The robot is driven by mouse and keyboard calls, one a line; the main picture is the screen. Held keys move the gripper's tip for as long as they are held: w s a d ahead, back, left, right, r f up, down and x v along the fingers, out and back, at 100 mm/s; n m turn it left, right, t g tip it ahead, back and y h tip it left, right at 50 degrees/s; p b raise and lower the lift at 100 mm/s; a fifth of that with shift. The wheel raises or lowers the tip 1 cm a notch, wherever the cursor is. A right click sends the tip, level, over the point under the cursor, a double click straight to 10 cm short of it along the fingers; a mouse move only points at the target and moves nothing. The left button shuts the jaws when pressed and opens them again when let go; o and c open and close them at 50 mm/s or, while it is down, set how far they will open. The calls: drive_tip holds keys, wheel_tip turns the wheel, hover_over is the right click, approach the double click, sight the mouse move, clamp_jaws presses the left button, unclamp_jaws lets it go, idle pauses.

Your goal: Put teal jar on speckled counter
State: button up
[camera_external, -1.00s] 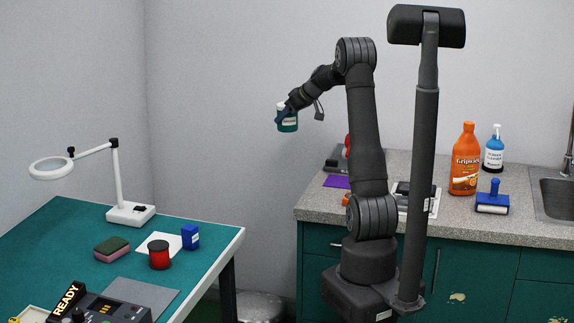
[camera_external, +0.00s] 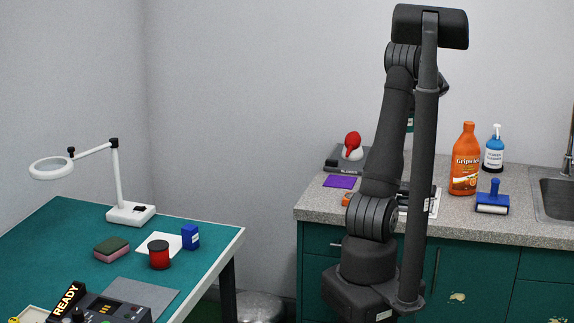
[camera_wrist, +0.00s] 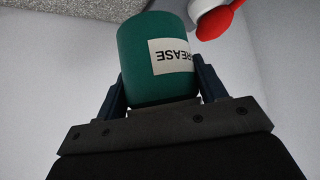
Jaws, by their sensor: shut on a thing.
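The teal jar (camera_wrist: 140,60) has a white label reading "GREASE" and is held between the two fingers of my gripper (camera_wrist: 160,90) in the wrist view. In the external view only a sliver of the teal jar (camera_external: 410,121) shows behind my arm, raised above the counter. My gripper is mostly hidden there by my arm and the column. The speckled counter (camera_external: 325,205) stands on teal cabinets at the right. A grey speckled surface also shows at the top left of the wrist view (camera_wrist: 70,8).
On the counter are an orange bottle (camera_external: 465,165), a blue pump bottle (camera_external: 493,150), a blue roller (camera_external: 492,200), a purple sheet (camera_external: 340,182) and a red-and-white object (camera_external: 352,146). A sink (camera_external: 555,195) lies at right. The teal table (camera_external: 50,230) stands left.

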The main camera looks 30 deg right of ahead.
wheel_tip(320, 180, down, 15)
drive_tip(key=shift+s+d, duration=0.15)
idle(0.4)
drive_tip(key=shift+f, duration=0.1)
drive_tip(key=o, duration=1.1)
drive_tip(key=shift+s+r, duration=0.25)
drive_tip(key=shift+r, duration=0.15)
drive_tip(key=v, duration=1.1)
